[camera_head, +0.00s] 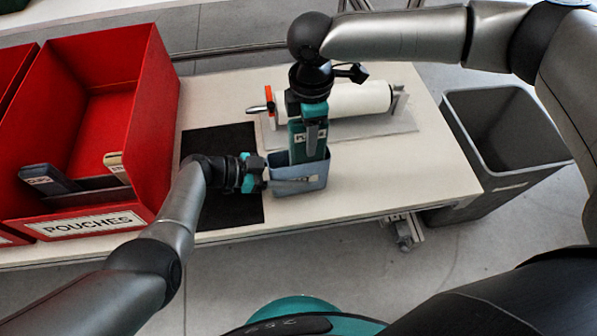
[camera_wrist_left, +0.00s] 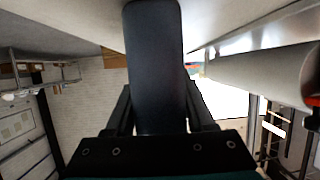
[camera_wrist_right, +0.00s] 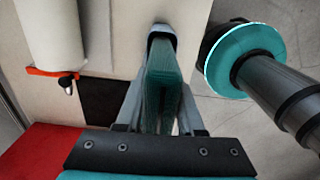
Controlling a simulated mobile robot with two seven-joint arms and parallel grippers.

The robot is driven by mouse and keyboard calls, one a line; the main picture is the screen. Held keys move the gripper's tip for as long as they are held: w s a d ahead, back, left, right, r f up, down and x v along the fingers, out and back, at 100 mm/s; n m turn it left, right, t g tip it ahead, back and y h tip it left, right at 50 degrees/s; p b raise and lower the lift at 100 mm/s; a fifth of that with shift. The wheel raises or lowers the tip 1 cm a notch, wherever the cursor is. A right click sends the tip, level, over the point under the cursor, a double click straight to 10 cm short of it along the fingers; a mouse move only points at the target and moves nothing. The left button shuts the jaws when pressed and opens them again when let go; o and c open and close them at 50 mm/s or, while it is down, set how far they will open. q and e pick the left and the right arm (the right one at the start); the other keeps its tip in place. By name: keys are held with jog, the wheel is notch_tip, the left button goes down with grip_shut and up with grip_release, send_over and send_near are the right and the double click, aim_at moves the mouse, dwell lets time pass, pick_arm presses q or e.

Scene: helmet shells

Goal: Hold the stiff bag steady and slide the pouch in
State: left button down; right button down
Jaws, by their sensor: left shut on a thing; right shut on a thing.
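The stiff bag (camera_head: 303,184) is a grey-blue open-topped holder standing on the white table, at the right edge of the black mat. My left gripper (camera_head: 262,176) is shut on its left side; the bag's dark wall (camera_wrist_left: 155,65) fills the middle of the left wrist view. The pouch (camera_head: 307,143) is teal with a white label and stands upright. My right gripper (camera_head: 307,112) is shut on its top from above. The pouch's lower part is hidden behind the bag's front wall. In the right wrist view the pouch (camera_wrist_right: 163,85) runs down into the bag's mouth (camera_wrist_right: 162,33).
A red bin (camera_head: 120,150) labelled POUCHES, with items in it, stands at the left. A white roll (camera_head: 350,100) on a holder lies behind the bag. A grey waste bin (camera_head: 505,140) stands right of the table (camera_head: 420,180). The black mat (camera_head: 235,210) is bare in front.

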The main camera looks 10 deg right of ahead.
jog(key=shift+f, duration=1.5)
jog(key=shift+c, duration=2.2)
grip_release()
jog(key=shift+r, duration=0.1)
notch_tip(320, 180, up, 12)
jog(key=shift+f, duration=0.1)
